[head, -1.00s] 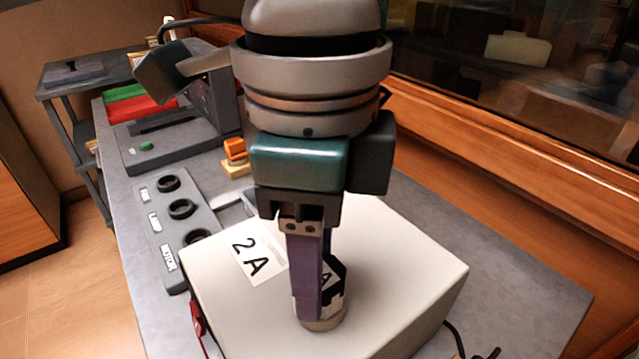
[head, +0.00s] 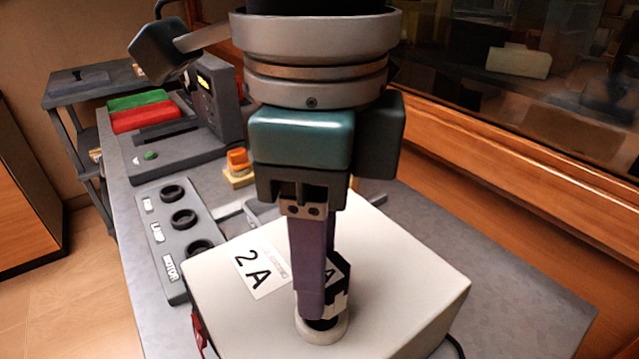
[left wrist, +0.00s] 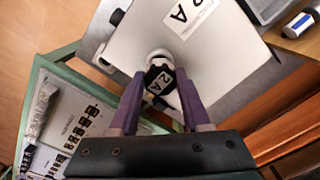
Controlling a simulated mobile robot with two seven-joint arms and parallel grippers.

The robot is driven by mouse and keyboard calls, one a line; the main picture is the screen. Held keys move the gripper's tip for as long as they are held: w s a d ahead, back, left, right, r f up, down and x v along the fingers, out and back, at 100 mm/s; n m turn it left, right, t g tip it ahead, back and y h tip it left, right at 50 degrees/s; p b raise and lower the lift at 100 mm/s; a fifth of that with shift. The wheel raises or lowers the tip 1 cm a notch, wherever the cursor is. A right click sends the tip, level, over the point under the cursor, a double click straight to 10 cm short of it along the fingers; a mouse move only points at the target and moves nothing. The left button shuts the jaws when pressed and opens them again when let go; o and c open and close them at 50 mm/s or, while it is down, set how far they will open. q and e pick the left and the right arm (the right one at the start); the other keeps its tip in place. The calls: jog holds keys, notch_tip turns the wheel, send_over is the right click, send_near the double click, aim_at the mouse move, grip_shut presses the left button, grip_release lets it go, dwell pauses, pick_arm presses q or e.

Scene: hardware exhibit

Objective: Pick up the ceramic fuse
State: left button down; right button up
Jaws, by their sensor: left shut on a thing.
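In the left wrist view the fuse (left wrist: 161,82) sits between the fingertips (left wrist: 160,78). A pale round piece shows at the fuse's lower end with a dark band above it. I cannot tell whether this piece belongs to the fuse or the box. My right gripper is not in view.
A grey panel (head: 158,222) with round sockets marked LAMP and MOTOR lies left of the box. Behind it are an orange part (head: 238,158), a grey device (head: 215,95) and red and green blocks (head: 145,115). A window (head: 540,100) borders the right side.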

pick_arm(q)
notch_tip(320, 180, up, 18)
jog(key=p, duration=0.2)
